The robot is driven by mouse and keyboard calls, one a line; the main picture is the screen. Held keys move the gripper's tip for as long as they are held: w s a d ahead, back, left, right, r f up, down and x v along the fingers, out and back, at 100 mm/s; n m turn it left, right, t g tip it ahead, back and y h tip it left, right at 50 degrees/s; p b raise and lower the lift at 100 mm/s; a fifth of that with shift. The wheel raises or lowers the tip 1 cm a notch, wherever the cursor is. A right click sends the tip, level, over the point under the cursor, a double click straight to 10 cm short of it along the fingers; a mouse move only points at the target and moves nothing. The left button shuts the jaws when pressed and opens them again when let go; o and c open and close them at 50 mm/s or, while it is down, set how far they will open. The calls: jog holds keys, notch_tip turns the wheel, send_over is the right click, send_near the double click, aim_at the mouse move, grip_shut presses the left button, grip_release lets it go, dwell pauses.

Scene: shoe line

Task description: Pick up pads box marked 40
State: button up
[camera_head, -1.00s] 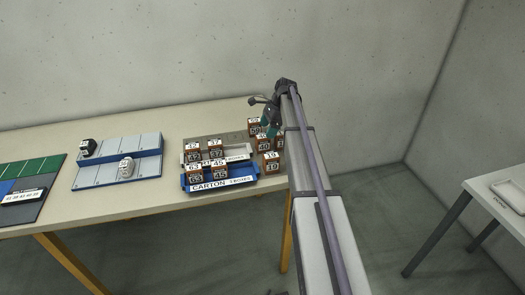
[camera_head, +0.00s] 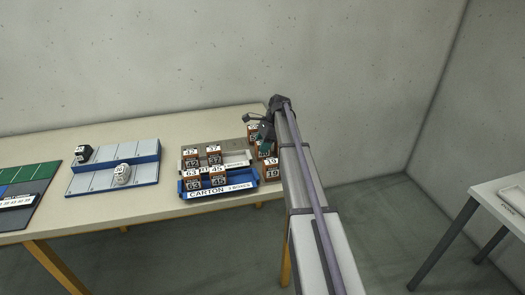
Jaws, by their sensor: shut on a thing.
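Several small brown boxes with white number labels stand at the right end of the table. My gripper (camera_head: 263,133) is low among them, beside the back box (camera_head: 252,132) and over the middle box (camera_head: 263,149). It is shut on a box, which looks like the middle one; the marking of that box is too small to read surely, but it appears to be 40. My arm and gripper partly hide it. A front box (camera_head: 271,170), with a label that looks like 19, stands apart from the gripper.
A blue carton tray (camera_head: 235,188) and a grey tray (camera_head: 236,158) with several numbered boxes lie just left. A blue-grey rack (camera_head: 140,152) with a white piece and a dark piece is farther left, beside a green mat (camera_head: 40,172). The wall is behind.

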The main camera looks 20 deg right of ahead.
jog(key=c, duration=0.3)
jog(key=shift+r, duration=0.1)
